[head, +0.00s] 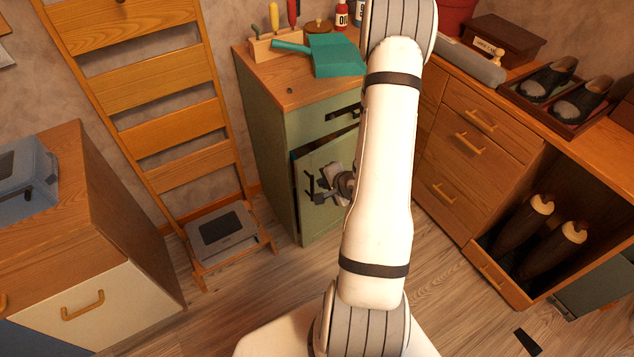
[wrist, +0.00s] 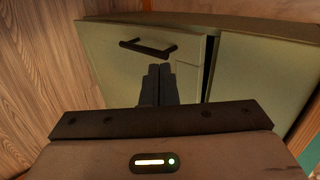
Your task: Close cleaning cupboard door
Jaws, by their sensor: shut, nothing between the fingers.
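The green cupboard (head: 265,150) stands in the middle, and its lower door (head: 320,221) is slightly ajar. A dark gap shows along the door's left edge in the head view. In the wrist view the pale green door (wrist: 105,70) fills the upper middle, with a dark bar handle (wrist: 148,47) and a narrow dark gap (wrist: 209,66) at its right. My gripper (head: 316,199) is in front of the door, close to the handle. Its fingers (wrist: 158,70) are shut and empty, pointing at the door's face just below the handle in the wrist view. I cannot tell whether they touch it.
A teal dustpan (head: 335,55) lies on the cupboard's top. A wooden ladder (head: 165,110) with a grey box (head: 222,232) at its foot stands left. Wooden drawers (head: 478,130) and an open compartment with boots (head: 525,225) stand right.

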